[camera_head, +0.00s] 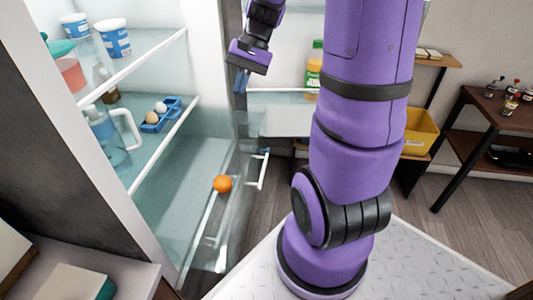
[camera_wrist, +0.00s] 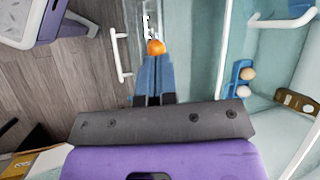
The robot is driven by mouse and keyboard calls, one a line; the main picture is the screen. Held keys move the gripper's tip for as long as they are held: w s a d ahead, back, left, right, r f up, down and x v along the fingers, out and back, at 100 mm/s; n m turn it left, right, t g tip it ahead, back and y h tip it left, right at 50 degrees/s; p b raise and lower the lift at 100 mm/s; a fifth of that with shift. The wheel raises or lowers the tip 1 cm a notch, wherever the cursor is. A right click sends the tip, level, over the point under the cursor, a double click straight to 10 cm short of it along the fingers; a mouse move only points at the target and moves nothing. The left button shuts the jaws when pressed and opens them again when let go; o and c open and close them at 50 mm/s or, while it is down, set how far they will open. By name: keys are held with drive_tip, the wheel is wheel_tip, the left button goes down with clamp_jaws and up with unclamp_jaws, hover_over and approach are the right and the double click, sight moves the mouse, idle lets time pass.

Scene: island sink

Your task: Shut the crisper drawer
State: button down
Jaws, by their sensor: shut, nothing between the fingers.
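The clear crisper drawer (camera_head: 228,215) is at the bottom of the open fridge and appears pulled out. An orange (camera_head: 222,184) is in it. Its white handle (camera_head: 262,170) is on the front side, to the right in the head view. In the wrist view the handle (camera_wrist: 120,55) is left of my fingers, and the orange (camera_wrist: 155,47) shows just past the fingertips. My gripper (camera_head: 241,83) is above the drawer, with its blue fingers together and empty. It appears apart from the handle. The fingers (camera_wrist: 156,62) hide part of the drawer in the wrist view.
Fridge shelves hold cups (camera_head: 113,40), a pitcher (camera_head: 108,140) and a blue egg holder (camera_head: 162,118) with eggs. The fridge door, with a bottle (camera_head: 314,70) on its shelf, stands open behind my arm. Wood floor (camera_head: 272,205) lies in front of the drawer.

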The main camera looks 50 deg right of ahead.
sight(260, 152)
drive_tip(key=w+d+f+m+t+y, duration=0.2)
drive_tip(key=d+f+m+t+y, duration=0.35)
drive_tip(key=d+f+m, duration=0.8)
drive_tip(key=s+d+f+m+t+h, duration=0.1)
drive_tip(key=s+d+f+m+t, duration=0.15)
drive_tip(key=f, duration=0.55)
drive_tip(key=s+d+f+m+t, duration=0.2)
drive_tip(key=d+f+t, duration=0.2)
drive_tip(key=f, duration=0.3)
drive_tip(key=s+d+f+m+t+h, duration=0.1)
drive_tip(key=s+d+f+m+t, duration=0.2)
drive_tip(key=f, duration=0.5)
drive_tip(key=shift+n, duration=0.3)
drive_tip(key=x, duration=1.3)
drive_tip(key=shift+w+d+r, duration=0.2)
drive_tip(key=shift+w+r, duration=0.2)
drive_tip(key=shift+w, duration=0.1)
drive_tip(key=shift+w, duration=0.1)
drive_tip(key=x, duration=2.9)
drive_tip(key=shift+w+d+r, duration=0.15)
drive_tip(key=shift+d+r, duration=0.05)
drive_tip(key=shift+r, duration=0.1)
drive_tip(key=shift+w+a+r, duration=0.15)
drive_tip(key=shift+w+a, duration=0.1)
drive_tip(key=shift+w, duration=0.15)
drive_tip(key=shift+r, duration=0.1)
